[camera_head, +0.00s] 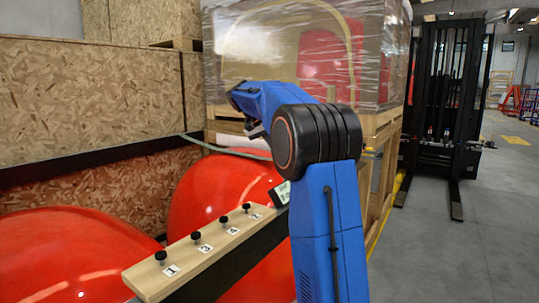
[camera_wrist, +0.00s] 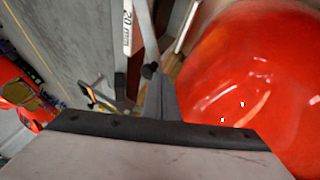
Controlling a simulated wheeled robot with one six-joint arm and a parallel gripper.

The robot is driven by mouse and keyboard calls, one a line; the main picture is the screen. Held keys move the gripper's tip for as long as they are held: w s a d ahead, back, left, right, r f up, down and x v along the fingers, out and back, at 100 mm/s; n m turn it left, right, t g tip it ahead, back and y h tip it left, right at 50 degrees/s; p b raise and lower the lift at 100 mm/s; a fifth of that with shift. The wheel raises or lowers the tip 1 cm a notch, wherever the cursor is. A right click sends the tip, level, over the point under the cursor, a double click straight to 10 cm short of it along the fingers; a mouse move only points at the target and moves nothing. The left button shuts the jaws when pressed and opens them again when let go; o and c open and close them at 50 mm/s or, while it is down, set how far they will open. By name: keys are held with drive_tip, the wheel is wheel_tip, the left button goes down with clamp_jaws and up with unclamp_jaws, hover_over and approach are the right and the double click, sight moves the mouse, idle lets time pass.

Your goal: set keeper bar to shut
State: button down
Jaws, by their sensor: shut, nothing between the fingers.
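I cannot identify the keeper bar for certain. In the wrist view a pale metal bar marked "20 mm" (camera_wrist: 127,35) runs up from near my gripper (camera_wrist: 160,98), beside a second grey bar (camera_wrist: 150,35). A small black knob (camera_wrist: 150,71) shows at the fingertips; I cannot tell whether they touch it. My gripper is shut with nothing held. In the head view my gripper (camera_head: 256,130) is mostly hidden by my blue arm, in front of the wrapped crate. A large red nosecone (camera_wrist: 255,80) fills the right of the wrist view.
Two red nosecones (camera_head: 215,195) lie beside a wooden board (camera_head: 190,250) with numbered black knobs. A chipboard wall (camera_head: 90,95) stands behind. A plastic-wrapped crate (camera_head: 385,60) stands behind my arm. A black forklift (camera_head: 445,95) stands right; the grey floor (camera_head: 480,240) is clear there.

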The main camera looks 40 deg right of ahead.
drive_tip(key=shift+m+g, duration=0.3)
drive_tip(key=shift+m, duration=0.1)
drive_tip(key=s+d, duration=0.2)
drive_tip(key=d, duration=0.1)
drive_tip(key=shift+s+d, duration=0.2)
drive_tip(key=shift+s, duration=0.1)
drive_tip(key=shift+s+d, duration=0.85)
drive_tip(key=shift+s, duration=0.15)
drive_tip(key=v, duration=1.7)
drive_tip(key=shift+r, duration=0.2)
